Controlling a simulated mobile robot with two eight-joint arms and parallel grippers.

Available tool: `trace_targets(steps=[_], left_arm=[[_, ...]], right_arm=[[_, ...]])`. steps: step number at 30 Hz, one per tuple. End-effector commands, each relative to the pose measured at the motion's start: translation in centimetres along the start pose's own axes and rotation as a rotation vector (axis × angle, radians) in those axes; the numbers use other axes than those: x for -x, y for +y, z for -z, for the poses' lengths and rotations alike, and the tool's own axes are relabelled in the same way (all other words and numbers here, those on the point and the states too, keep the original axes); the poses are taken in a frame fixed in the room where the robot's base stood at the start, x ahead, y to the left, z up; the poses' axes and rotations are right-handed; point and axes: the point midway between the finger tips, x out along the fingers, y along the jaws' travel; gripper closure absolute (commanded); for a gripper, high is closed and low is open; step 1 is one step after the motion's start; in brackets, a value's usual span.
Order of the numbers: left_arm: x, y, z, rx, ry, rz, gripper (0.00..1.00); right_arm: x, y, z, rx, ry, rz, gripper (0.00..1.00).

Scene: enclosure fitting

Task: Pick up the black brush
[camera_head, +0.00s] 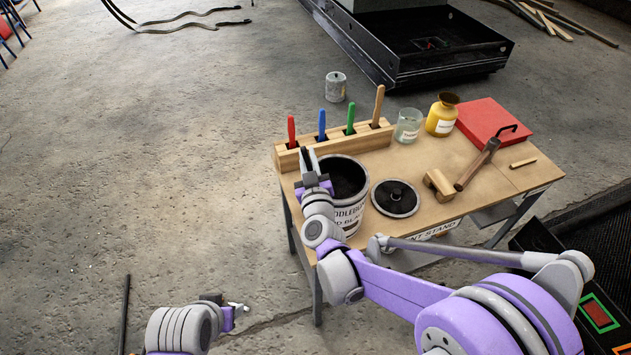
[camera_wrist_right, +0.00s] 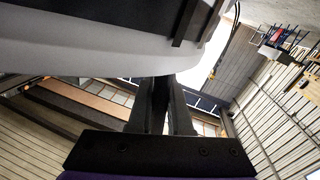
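A wooden rack (camera_head: 352,144) on the table holds upright handles: red (camera_head: 291,131), blue (camera_head: 322,124), green (camera_head: 351,118) and plain wood (camera_head: 378,105). I cannot make out a black brush or black handle; the brush heads are hidden in the rack. My right gripper (camera_head: 308,158) is at the rack's left front, beside the big paint bucket (camera_head: 350,212), with its dark fingers a little apart and nothing seen between them. Its fingers also show in the right wrist view (camera_wrist_right: 166,100). My left gripper (camera_head: 238,308) is low at the bottom left, away from the table; its opening is unclear.
A grey can (camera_head: 336,87) stands on the floor behind. Floor at left is mostly clear.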

Motion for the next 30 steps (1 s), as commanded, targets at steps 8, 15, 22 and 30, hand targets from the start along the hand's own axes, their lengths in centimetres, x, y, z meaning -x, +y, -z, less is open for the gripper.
trace_targets(steps=[8,15,22,30], left_arm=[[0.0,0.0,0.0,0.000,0.000,0.000,0.50],[0.0,0.0,0.0,0.000,0.000,0.000,0.50],[0.3,0.0,0.2,0.000,0.002,0.000,0.50],[0.8,0.0,0.6,0.000,0.003,0.000,0.50]], right_arm=[[0.0,0.0,0.0,0.000,0.000,0.000,1.00],[0.0,0.0,0.1,0.000,0.000,0.000,1.00],[0.1,0.7,3.1,0.000,0.001,0.000,1.00],[0.0,1.9,8.1,0.000,0.000,0.000,1.00]])
